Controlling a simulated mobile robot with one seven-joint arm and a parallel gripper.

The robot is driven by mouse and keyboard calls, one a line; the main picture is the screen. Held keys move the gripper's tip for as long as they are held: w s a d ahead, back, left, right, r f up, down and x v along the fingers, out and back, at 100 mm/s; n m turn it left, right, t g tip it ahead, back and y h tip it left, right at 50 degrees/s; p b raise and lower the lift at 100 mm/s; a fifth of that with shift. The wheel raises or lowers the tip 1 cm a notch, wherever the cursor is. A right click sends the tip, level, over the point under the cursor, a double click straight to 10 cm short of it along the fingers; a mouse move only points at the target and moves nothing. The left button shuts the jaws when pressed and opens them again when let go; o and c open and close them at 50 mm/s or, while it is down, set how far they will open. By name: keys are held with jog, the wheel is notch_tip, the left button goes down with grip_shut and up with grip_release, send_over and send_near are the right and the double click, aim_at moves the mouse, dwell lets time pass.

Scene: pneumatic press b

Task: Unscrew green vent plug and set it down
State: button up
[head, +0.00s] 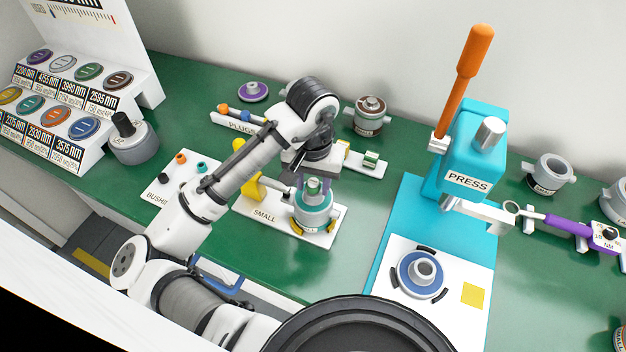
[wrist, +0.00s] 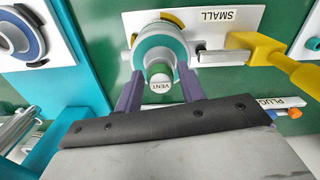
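The green vent plug (head: 313,186) sits on top of a grey and teal housing (head: 315,222) standing on the white SMALL plate (head: 262,215). In the wrist view the plug's end, marked VENT (wrist: 160,86), faces me, with the teal-ringed housing (wrist: 160,45) behind it. My gripper (wrist: 160,72) has its two purple fingers on either side of the plug, with a visible gap on each side. It is open and holds nothing.
A yellow-handled tool (head: 246,178) lies beside the housing on the left. Behind stands the PLUGS tray (head: 236,122). The blue press (head: 468,150) with an orange lever stands to the right, a blue-ringed part (head: 422,272) on its base. Green bench between housing and press is clear.

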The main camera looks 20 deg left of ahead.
jog(key=shift+m, duration=0.7)
jog(key=shift+m, duration=0.8)
jog(key=shift+m, duration=0.9)
jog(key=c, duration=0.5)
jog(key=shift+n, duration=0.9)
jog(key=shift+c, duration=0.2)
